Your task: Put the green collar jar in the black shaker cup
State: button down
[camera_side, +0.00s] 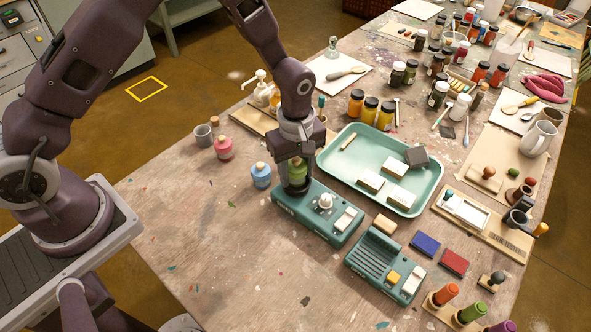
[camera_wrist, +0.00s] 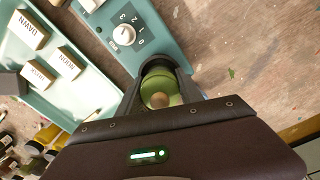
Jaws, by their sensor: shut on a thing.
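The green collar jar (camera_side: 297,170), with a cork-coloured stopper, is held between the two fingers of my gripper (camera_side: 296,165). In the wrist view the jar (camera_wrist: 160,88) sits between both fingers, stopper toward the camera. The black shaker cup (camera_side: 294,188) stands on the left end of a teal machine, directly below the jar. In the wrist view the dark cup rim (camera_wrist: 156,61) shows just beyond the jar. The jar is at or just over the cup's mouth. My fingers hide part of the cup, so I cannot tell whether the jar's bottom is inside.
The teal machine (camera_side: 335,231) has a white dial. A pink jar (camera_side: 223,147) and a blue jar (camera_side: 261,174) stand to the left. A green tray (camera_side: 349,133) with labelled blocks is behind right. A second teal device (camera_side: 364,266) stands in front. The left foreground is clear.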

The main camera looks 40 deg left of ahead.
aim_at(296, 159)
jog(key=shift+s+f, duration=0.25)
jog(key=shift+f, duration=0.95)
jog(key=shift+c, duration=1.2)
grip_release()
jog(key=shift+a, duration=0.2)
jog(key=shift+w+r, duration=0.1)
jog(key=shift+r, duration=0.95)
jog(key=c, duration=0.4)
jog(key=o, duration=0.4)
notch_tip(296, 159, up, 5)
jog(key=shift+w+d+f, duration=0.1)
jog(key=shift+d+f, duration=0.05)
jog(key=shift+f, duration=0.05)
jog(key=shift+r, duration=0.65)
